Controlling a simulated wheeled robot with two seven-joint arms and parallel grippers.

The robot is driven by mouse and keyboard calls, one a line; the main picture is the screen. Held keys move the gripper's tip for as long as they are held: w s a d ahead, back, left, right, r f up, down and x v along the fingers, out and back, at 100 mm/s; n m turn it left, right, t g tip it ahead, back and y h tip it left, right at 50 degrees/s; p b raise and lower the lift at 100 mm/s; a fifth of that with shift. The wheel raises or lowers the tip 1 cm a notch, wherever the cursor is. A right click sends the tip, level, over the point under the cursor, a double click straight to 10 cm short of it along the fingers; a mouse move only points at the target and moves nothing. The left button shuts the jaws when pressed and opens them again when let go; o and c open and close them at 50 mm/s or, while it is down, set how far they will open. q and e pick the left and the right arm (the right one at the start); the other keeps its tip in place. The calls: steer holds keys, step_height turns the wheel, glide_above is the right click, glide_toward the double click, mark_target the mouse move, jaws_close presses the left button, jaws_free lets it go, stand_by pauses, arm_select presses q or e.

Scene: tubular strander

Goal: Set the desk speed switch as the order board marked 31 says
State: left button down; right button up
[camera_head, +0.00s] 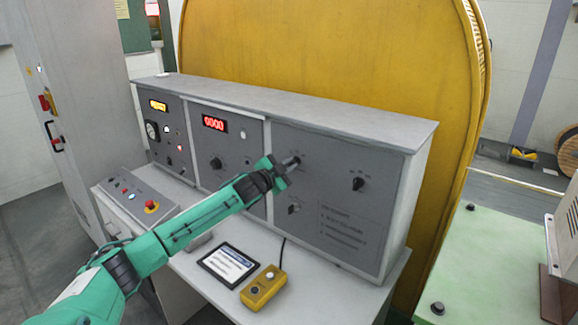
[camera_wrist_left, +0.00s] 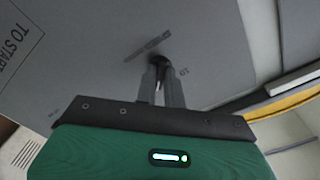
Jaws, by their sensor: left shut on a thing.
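The grey control desk panel (camera_head: 340,210) carries several dark knobs. My left gripper (camera_head: 288,166) reaches its upper middle part and is shut on a dark knob, which I take to be the speed switch. In the left wrist view the dark knob (camera_wrist_left: 159,67) sits between the fingertips (camera_wrist_left: 161,78), by a small label reading "LO" or similar. The fingers hide much of the knob, so its setting cannot be told. I cannot make out a board marked 31. My right gripper is not in view.
Another knob (camera_head: 358,184) sits to the right and a small switch (camera_head: 294,209) below. On the desk lie a framed card (camera_head: 230,264), a yellow button box (camera_head: 264,288) and a sloped panel with a red stop button (camera_head: 152,206). A yellow drum guard (camera_head: 330,50) stands behind.

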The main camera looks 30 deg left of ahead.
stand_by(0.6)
arm_select(q)
steer(key=c, duration=1.5)
jaws_free()
steer(key=shift+s, duration=0.1)
steer(key=s+a+b, duration=0.1)
steer(key=s+b, duration=0.5)
steer(key=s, duration=0.7)
steer(key=shift+s, duration=0.25)
steer(key=shift+f, duration=0.1)
